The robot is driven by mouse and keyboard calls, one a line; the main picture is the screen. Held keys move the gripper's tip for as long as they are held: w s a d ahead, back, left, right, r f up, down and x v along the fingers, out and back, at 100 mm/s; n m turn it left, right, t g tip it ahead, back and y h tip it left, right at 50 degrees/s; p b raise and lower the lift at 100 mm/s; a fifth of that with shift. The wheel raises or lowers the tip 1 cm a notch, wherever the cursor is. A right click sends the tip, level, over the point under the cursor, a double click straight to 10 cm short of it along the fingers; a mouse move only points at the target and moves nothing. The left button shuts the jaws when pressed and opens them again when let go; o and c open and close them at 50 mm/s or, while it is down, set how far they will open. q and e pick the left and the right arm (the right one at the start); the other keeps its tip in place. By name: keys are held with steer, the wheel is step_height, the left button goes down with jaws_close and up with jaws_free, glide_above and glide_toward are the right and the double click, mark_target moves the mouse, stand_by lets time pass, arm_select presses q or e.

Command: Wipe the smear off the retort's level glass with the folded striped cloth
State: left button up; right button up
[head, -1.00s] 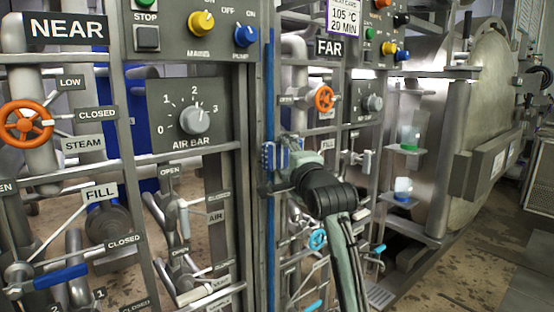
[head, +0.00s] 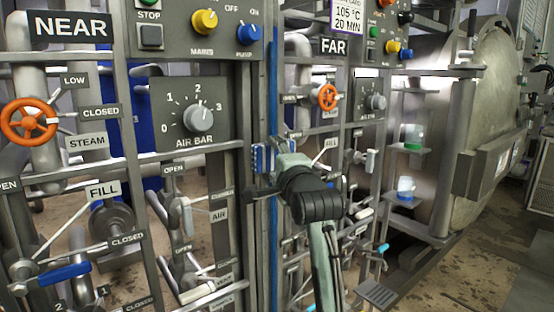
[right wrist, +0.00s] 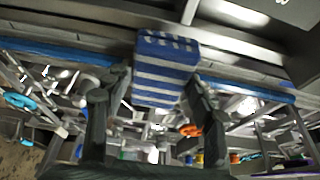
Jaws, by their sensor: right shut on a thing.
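The folded blue-and-white striped cloth (head: 262,158) is in my right gripper (head: 268,160), at the tall blue upright tube (head: 273,90) between the near and far panels. This tube looks like the level glass. In the right wrist view the cloth (right wrist: 167,70) sits between the two dark fingers of my right gripper (right wrist: 150,92), which are shut on it. The blue tube (right wrist: 250,84) runs across that view behind the cloth. I cannot tell whether the cloth touches it. I cannot make out a smear. My left gripper is not in view.
The near panel with its air bar dial (head: 197,117) and an orange handwheel (head: 28,120) stands left. The far panel has another orange handwheel (head: 327,97). Pipes and levers crowd both frames. The large steel retort (head: 490,120) is at right, with open floor before it.

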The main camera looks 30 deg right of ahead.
steer(key=s, duration=0.6)
steer(key=shift+d, duration=0.25)
stand_by(0.3)
